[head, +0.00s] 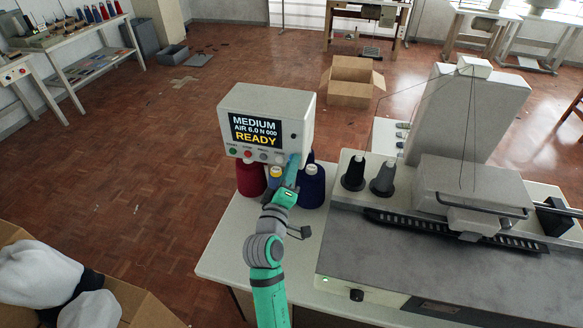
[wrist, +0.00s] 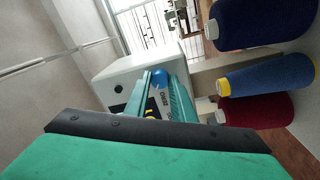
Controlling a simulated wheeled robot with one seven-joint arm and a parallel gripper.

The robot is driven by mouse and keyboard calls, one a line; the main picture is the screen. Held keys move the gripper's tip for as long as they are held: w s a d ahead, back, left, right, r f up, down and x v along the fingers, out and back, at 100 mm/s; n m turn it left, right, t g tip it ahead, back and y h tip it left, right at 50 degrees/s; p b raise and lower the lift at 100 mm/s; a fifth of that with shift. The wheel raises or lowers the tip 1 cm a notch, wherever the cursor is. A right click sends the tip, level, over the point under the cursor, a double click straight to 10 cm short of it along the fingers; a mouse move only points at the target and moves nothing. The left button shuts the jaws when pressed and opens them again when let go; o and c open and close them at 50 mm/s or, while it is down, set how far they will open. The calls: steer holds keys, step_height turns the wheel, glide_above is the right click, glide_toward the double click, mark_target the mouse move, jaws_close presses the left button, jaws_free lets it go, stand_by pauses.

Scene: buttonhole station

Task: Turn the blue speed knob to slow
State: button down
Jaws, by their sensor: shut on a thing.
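The white control box (head: 296,105) stands on the table with its screen (head: 254,129) reading MEDIUM, AIR 6.0 N 000 and READY. A row of small buttons (head: 248,154) runs below the screen. My gripper (head: 292,165) reaches up to the lower right of the box's front and covers that part in the head view. In the wrist view, my gripper's teal fingers (wrist: 162,92) are shut on the blue speed knob (wrist: 160,79), one on each side. The knob's pointer and slow mark cannot be made out.
Thread cones stand close under the box: dark red (head: 250,180), blue with a yellow top (head: 276,178) and dark blue (head: 312,188). The table's front left is clear.

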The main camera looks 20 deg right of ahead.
steer(key=n, duration=1.3)
steer(key=shift+s+d+n+y, duration=0.15)
steer(key=shift+d+n+y, duration=0.15)
steer(key=shift+d+y, duration=0.1)
steer(key=shift+r, duration=0.1)
steer(key=c, duration=1.5)
jaws_free()
steer(key=shift+a, duration=0.1)
steer(key=shift+a, duration=0.15)
